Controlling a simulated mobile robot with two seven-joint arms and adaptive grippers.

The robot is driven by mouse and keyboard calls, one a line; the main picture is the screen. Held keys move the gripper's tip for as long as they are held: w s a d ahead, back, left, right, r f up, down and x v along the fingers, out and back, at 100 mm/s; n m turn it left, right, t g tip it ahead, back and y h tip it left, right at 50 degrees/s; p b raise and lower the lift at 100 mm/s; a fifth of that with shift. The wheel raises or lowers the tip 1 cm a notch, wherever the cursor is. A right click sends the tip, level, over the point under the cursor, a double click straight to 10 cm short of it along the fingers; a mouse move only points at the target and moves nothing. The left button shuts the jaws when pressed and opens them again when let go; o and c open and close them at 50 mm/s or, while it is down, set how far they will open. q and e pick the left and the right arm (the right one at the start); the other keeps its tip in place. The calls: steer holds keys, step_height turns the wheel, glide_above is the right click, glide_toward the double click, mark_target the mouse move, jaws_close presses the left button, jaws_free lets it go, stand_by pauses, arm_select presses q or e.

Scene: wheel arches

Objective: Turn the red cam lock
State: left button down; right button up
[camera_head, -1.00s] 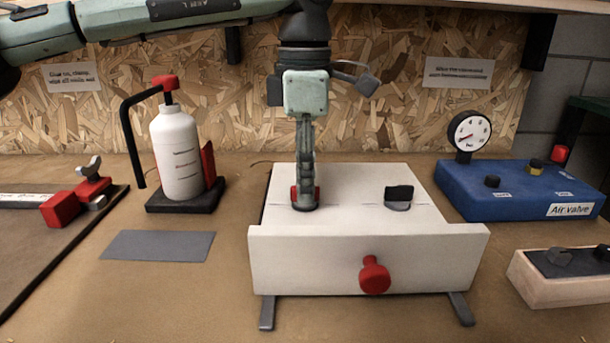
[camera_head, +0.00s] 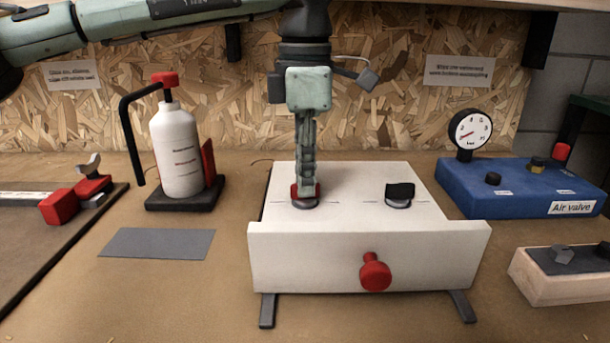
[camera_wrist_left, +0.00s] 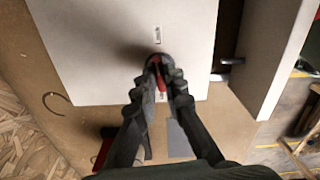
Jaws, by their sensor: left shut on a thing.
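The red cam lock (camera_head: 298,191) sits on a grey round base on the left of the white box's (camera_head: 346,181) top. My left gripper (camera_head: 309,188) points straight down, shut on the lock. In the left wrist view its two fingers lie on either side of the lock's narrow red handle (camera_wrist_left: 159,74). The fingers hide part of the lock in the head view. A black cam lock (camera_head: 400,190) on a grey base sits to the right on the same top, apart from the gripper. My right gripper is not in view.
A red knob (camera_head: 375,273) sticks out of the box's front panel. A white pump bottle (camera_head: 177,150) stands at left. A blue air valve unit (camera_head: 519,187) with a gauge and a wooden block (camera_head: 563,283) stand at right. A grey mat (camera_head: 158,243) lies flat at left.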

arm_select(q)
steer(key=n+b, duration=0.2)
steer(key=n, duration=0.4)
steer(key=n+b, duration=0.2)
steer(key=n, duration=0.4)
steer(key=n+b, duration=0.1)
steer(key=n, duration=0.4)
steer(key=shift+n, duration=0.4)
steer(key=n+b, duration=0.2)
steer(key=n, duration=0.3)
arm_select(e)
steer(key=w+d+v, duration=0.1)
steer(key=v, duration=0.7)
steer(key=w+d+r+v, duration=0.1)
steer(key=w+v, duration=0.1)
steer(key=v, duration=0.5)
arm_select(q)
steer(key=n+b, duration=0.1)
steer(key=n, duration=0.4)
steer(key=n+b, duration=0.1)
steer(key=n, duration=0.3)
steer(key=shift+b, duration=0.4)
steer(key=shift+n, duration=0.5)
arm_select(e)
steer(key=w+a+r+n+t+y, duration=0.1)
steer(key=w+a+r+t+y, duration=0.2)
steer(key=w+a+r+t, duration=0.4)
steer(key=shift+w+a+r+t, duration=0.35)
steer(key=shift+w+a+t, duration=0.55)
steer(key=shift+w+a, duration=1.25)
